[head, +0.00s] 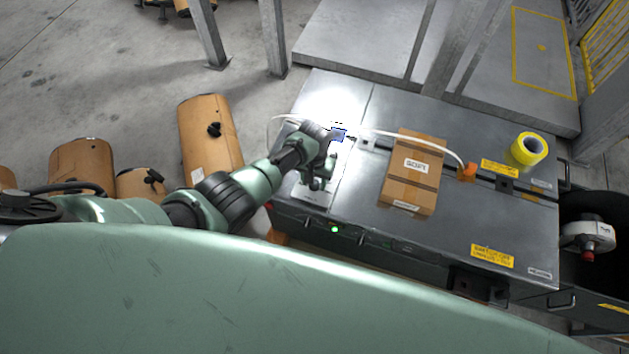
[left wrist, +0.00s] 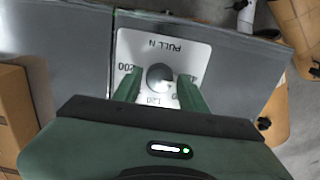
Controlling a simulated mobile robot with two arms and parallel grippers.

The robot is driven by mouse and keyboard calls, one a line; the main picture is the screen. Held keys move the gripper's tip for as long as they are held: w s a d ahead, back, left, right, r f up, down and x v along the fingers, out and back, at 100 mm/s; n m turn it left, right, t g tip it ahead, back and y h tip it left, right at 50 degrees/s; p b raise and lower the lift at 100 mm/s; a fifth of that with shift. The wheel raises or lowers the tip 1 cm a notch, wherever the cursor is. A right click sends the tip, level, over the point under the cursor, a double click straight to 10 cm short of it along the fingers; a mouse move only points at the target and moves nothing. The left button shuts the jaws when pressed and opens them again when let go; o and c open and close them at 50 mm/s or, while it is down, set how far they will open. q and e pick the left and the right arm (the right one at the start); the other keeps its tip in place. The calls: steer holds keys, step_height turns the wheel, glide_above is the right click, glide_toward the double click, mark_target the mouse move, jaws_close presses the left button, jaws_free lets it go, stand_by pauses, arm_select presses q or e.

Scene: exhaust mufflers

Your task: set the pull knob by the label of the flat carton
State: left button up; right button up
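The pull knob (left wrist: 160,77) is a dark round knob on a white dial plate (left wrist: 183,47) marked "PULL N", with numbers around it; its pointer is not clear. The plate also shows in the head view (head: 312,196) at the left front of the grey bench top. My left gripper (left wrist: 160,76) is open, one green finger on each side of the knob with gaps visible. In the head view it is over the plate (head: 322,178). The flat carton (head: 412,172) lies to the right, with a white label (head: 417,165) too small to read surely. My right gripper is not in view.
A white hose arches behind my left gripper to an orange fitting (head: 466,172). A yellow tape roll (head: 529,149) stands at the bench's right end. The bench front right of the plate is mostly clear.

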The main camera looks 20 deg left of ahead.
arm_select(q)
steer(key=shift+o, duration=0.3)
steer(key=shift+s, duration=0.1)
steer(key=shift+r, duration=0.2)
step_height(320, 180, up, 7)
steer(key=shift+r+p, duration=0.2)
steer(key=shift+p, duration=0.4)
